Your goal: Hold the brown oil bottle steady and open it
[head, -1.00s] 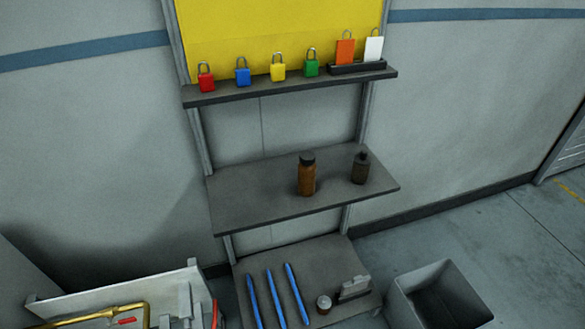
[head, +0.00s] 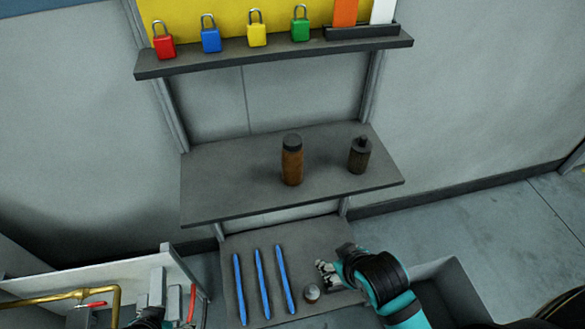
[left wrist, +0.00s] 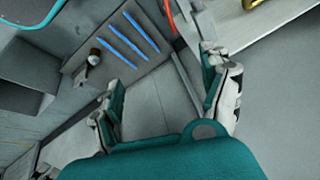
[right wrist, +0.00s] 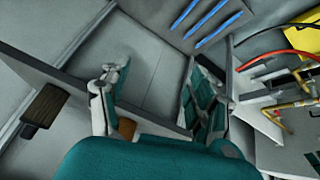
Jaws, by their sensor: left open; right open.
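The brown bottle (head: 292,166) with a black cap stands upright on the middle shelf (head: 230,187). A darker bottle (head: 359,156) with a narrow top stands to its right. My right gripper (head: 327,272) is open and empty, low in front of the shelves, below and apart from both bottles. In the right wrist view the dark bottle (right wrist: 42,107) is at the left, and an orange-brown patch, likely the brown bottle (right wrist: 127,128), is mostly hidden behind my gripper. My left gripper (left wrist: 160,90) is open and empty in its wrist view; neither bottle shows clearly there.
The upper shelf (head: 280,59) holds several padlocks and a tag holder. The lower shelf (head: 232,290) holds blue sticks (head: 262,283) and a small jar (head: 311,293). A grey bin (head: 450,285) stands at the right. Brass piping (head: 60,297) is at the lower left.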

